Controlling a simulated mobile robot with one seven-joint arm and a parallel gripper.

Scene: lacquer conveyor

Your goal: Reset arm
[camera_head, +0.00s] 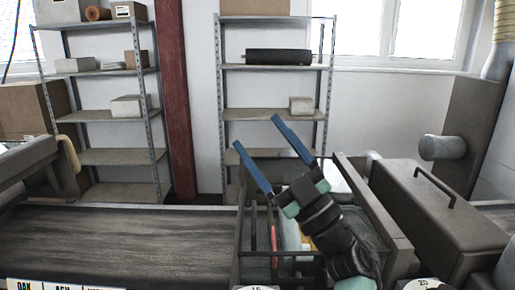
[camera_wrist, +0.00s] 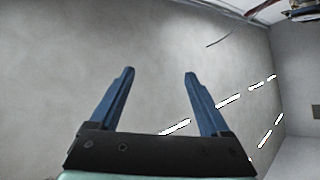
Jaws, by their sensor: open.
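My gripper (camera_head: 257,145) has two long blue fingers spread apart with nothing between them. In the head view it points up and to the left, raised over an open bin (camera_head: 393,236) at the conveyor. The wrist view also shows my gripper (camera_wrist: 158,75) open and empty against a plain grey surface. My arm hides part of the bin and its contents.
The bin holds a red item (camera_head: 274,240) and other partly hidden things. A dark conveyor belt (camera_head: 120,240) runs to the left. A grey housing with a handle (camera_head: 435,215) stands right. Metal shelves (camera_head: 273,115) with boxes stand behind.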

